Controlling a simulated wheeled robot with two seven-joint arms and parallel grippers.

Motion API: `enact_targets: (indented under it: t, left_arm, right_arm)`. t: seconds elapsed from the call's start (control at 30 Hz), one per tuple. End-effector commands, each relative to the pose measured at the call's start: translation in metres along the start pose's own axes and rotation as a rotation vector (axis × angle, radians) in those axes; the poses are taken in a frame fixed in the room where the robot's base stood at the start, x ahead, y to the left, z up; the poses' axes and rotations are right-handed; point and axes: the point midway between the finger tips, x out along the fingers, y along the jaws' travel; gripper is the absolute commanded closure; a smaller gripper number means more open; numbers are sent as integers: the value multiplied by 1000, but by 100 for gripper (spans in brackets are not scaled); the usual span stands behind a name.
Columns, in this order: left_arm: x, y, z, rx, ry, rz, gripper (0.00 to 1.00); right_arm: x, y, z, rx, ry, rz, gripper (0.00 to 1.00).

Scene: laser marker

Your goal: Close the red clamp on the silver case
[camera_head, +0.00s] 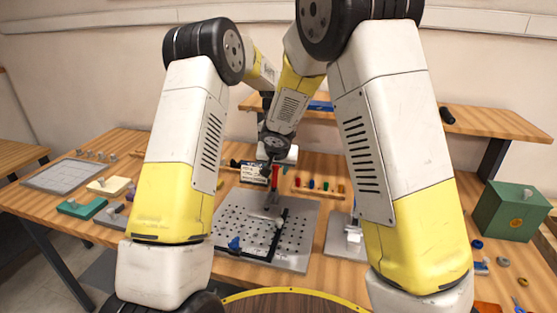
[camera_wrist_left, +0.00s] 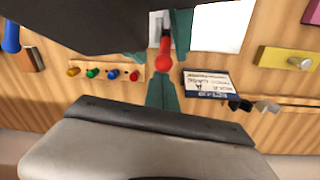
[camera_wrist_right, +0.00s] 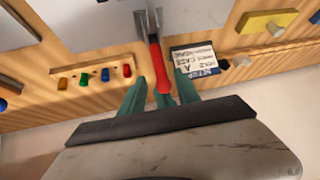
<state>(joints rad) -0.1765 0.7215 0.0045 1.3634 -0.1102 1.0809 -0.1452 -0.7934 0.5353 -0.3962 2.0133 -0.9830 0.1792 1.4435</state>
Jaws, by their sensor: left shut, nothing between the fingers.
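The red clamp handle (camera_head: 275,173) stands roughly upright over the perforated metal plate (camera_head: 298,240). It also shows in the left wrist view (camera_wrist_left: 164,58) and the right wrist view (camera_wrist_right: 156,65). My left gripper (camera_wrist_left: 165,80) is shut and empty, its fingertips close to the red tip; contact cannot be told. My right gripper (camera_wrist_right: 158,88) is open, with its teal fingers spread on either side of the red handle. In the head view both grippers crowd together at the clamp and are hard to separate. I cannot clearly make out the silver case there.
A sign card (camera_wrist_right: 196,60) and a row of small coloured pegs (camera_wrist_right: 95,76) lie behind the clamp. A blue knob (camera_head: 235,244) is on the plate's front part. A green box (camera_head: 508,210) stands far right. My two arms cross close together above the bench.

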Motion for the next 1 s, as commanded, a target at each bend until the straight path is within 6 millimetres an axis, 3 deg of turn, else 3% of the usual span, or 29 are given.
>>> enact_targets:
  t: [0.1,0.3,0.57,0.67,0.77,1.0]
  left_arm:
    - [0,0,0,0,1,0,100]
    - [0,0,0,0,1,0,100]
    - [0,0,0,0,1,0,100]
    - [0,0,0,0,1,0,100]
    - [0,0,0,0,1,0,100]
    - [0,0,0,0,2,0,100]
  right_arm:
    - [-28,-1,-1,1,3,-6,61]
    - [-66,-1,-1,1,3,-4,61]
    - [-90,4,-2,5,-1,1,61]
    - [-102,19,-5,18,-6,4,61]
    - [-122,46,-6,37,-19,9,61]
    - [-190,122,10,62,-67,4,61]
